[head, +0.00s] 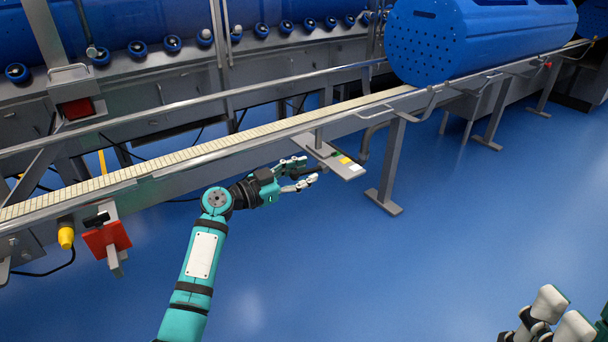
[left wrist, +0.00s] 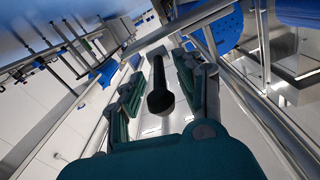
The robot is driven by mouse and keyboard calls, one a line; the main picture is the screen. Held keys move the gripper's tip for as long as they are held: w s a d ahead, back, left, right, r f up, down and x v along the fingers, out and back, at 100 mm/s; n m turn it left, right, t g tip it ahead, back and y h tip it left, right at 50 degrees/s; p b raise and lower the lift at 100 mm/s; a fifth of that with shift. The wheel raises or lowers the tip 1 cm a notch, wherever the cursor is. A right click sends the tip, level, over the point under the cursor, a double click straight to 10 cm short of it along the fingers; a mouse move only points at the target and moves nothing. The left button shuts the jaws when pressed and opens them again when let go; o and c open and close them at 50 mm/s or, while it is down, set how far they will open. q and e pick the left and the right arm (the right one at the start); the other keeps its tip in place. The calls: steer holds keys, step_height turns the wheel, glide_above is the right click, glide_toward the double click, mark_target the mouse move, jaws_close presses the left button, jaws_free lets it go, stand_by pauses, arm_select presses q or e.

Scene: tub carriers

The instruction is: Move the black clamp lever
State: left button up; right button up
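The black clamp lever (left wrist: 159,92) shows in the left wrist view as a dark bar with a round knob end, pointing toward the camera. It lies between the two fingers of my left gripper (left wrist: 165,95), with a visible gap on each side. In the head view my left gripper (head: 305,174) is open beside a small grey plate on the conveyor's side, and the lever (head: 313,171) is mostly hidden by the fingers. My right gripper (head: 562,316) is at the bottom right corner, its fingertips apart, with nothing seen between them.
A large blue perforated drum (head: 440,45) lies above the conveyor at right. A red plate (head: 106,239) and yellow connector (head: 66,235) hang at left. The blue floor (head: 400,260) is clear.

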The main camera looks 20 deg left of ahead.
arm_select(q)
steer(key=shift+w+d, duration=0.2)
jaws_close()
stand_by(0.4)
